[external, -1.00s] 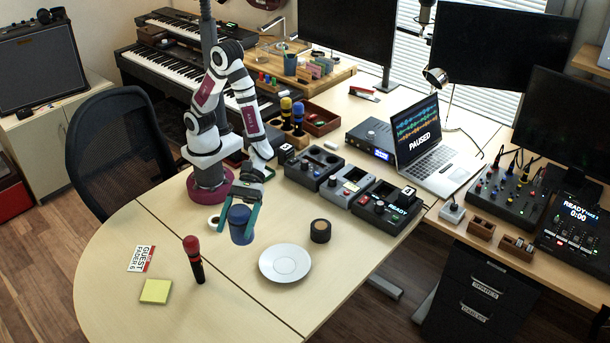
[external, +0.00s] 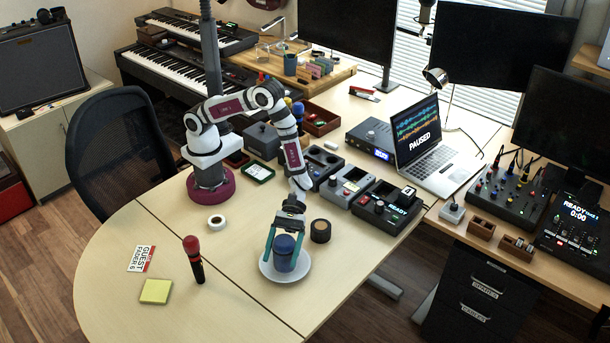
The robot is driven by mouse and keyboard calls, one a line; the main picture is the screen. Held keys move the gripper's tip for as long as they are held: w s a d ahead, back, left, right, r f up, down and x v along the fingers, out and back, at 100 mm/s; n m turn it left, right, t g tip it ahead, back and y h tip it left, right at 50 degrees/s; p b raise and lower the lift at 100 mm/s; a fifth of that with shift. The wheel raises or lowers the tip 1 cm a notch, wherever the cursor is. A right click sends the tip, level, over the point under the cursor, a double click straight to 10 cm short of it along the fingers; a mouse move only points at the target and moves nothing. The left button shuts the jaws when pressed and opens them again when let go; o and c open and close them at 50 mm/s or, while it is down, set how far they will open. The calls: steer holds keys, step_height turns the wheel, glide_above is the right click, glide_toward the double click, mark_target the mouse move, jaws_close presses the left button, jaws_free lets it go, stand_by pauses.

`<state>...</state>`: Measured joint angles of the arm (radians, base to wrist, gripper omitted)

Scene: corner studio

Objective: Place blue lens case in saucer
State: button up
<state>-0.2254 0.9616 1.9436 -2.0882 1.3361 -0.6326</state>
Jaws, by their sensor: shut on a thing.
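The blue lens case (external: 284,255) is a dark blue upright cylinder in the external view. My gripper (external: 284,250) is shut on it, with a teal finger on each side. The white saucer (external: 267,274) lies on the desk, and the case is over its middle. I cannot tell whether the bottom of the case touches the saucer. The case and fingers hide part of the saucer.
A dark round jar (external: 320,231) stands just right of the saucer, close to my gripper. A red-topped microphone (external: 193,259) stands to the left. Effect units (external: 385,207) stand behind.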

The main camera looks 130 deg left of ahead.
steer(key=shift+f, duration=0.1)
steer(key=o, duration=1.6)
steer(key=v, duration=1.1)
steer(key=s+d+r+m+g+y, duration=0.1)
steer(key=s+d+r+m+g, duration=0.25)
steer(key=s+m, duration=0.35)
steer(key=s+d+r+m+g+y, duration=0.2)
steer(key=s+r+m+g, duration=0.25)
steer(key=s+m, duration=0.25)
steer(key=s+a+r+m+y, duration=0.1)
steer(key=s+a+m+y, duration=0.2)
steer(key=s+m, duration=0.1)
steer(key=s+a+r+m+t+y, duration=0.1)
steer(key=s+a+m+y, duration=0.3)
steer(key=m, duration=0.2)
steer(key=s+a+r+m+y, duration=0.2)
steer(key=s+a+m+y, duration=0.1)
steer(key=s+m, duration=0.2)
steer(key=shift+a+t+y, duration=0.2)
steer(key=shift+t+y, duration=0.2)
